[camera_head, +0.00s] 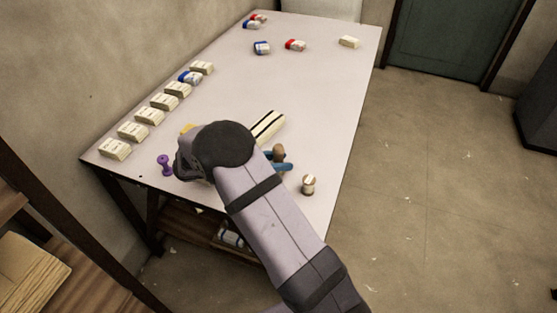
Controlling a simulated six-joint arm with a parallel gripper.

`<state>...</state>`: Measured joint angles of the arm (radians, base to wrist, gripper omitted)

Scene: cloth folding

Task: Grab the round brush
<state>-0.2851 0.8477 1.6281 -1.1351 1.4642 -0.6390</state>
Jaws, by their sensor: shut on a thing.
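My gripper (184,165) is at the near left part of the table, beside a purple dumbbell-shaped thing. My own arm hides most of it. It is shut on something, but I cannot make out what. A small tan piece (187,129) shows just beyond the gripper; I cannot tell whether it is held. A short round thing with a brown body and pale top (309,184) stands near the right edge. A brown rounded thing (279,152) stands by a blue thing, partly behind my arm. I cannot tell for sure which thing is the round brush.
The pale table (310,90) has several cream boxes (150,115) along its left edge. The purple thing (164,165) is near the front edge. A black-and-cream striped block (268,126) lies beyond my arm. The table's middle is clear.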

